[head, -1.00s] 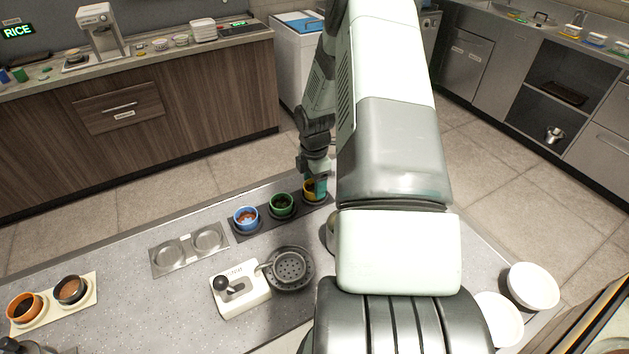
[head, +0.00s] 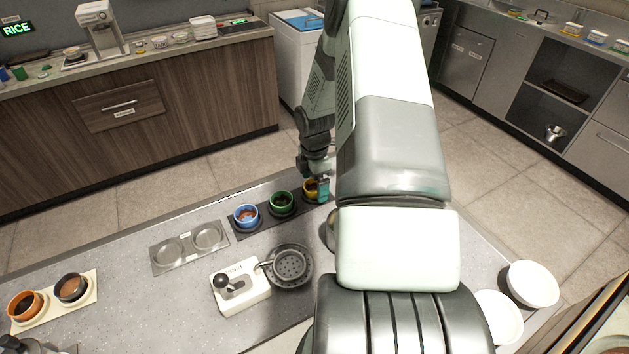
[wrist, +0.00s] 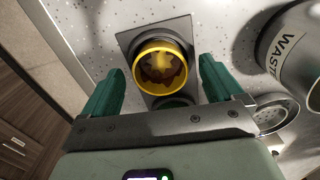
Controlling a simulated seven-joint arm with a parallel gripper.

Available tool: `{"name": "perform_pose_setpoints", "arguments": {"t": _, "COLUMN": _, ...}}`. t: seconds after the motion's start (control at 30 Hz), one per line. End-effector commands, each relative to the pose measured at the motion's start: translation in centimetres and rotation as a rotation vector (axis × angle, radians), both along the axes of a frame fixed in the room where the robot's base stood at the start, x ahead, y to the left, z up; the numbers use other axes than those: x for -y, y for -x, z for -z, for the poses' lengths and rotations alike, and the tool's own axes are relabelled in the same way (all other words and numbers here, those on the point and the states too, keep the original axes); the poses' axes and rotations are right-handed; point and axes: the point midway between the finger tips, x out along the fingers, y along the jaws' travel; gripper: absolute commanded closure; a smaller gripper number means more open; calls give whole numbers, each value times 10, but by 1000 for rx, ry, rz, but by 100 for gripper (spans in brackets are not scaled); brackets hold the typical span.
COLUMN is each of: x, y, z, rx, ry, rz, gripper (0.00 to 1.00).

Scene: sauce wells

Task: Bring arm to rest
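My gripper (head: 322,190) is at the far end of the counter, beside the yellow cup (head: 309,188) and partly in front of it. In the wrist view its two green fingers are spread wide, with the yellow cup (wrist: 161,70) seen between and beyond them. The gripper is open and holds nothing. The yellow cup stands upright in a dark well plate and has reddish-brown and yellow contents. The green cup (head: 281,204) and blue cup (head: 246,217) stand in wells in the same row. My arm covers much of the counter's right part.
An empty two-well metal plate (head: 157,262) lies left of the cups. A white device with a black knob (head: 256,305) and a dark strainer (head: 290,264) are nearer. A bin labelled WASTE (wrist: 297,45) is close to the right finger. White bowls (head: 533,284) stand at right.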

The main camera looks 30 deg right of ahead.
Motion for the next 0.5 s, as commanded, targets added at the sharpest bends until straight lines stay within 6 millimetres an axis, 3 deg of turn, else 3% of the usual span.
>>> {"name": "perform_pose_setpoints", "arguments": {"t": 0.23, "x": 0, "y": 0, "z": -3, "rx": 1, "ry": 0, "rz": 0, "gripper": 7}}
{"name": "perform_pose_setpoints", "arguments": {"t": 0.5, "x": 0, "y": 0, "z": -27, "rx": 2, "ry": 0, "rz": 1, "gripper": 7}}
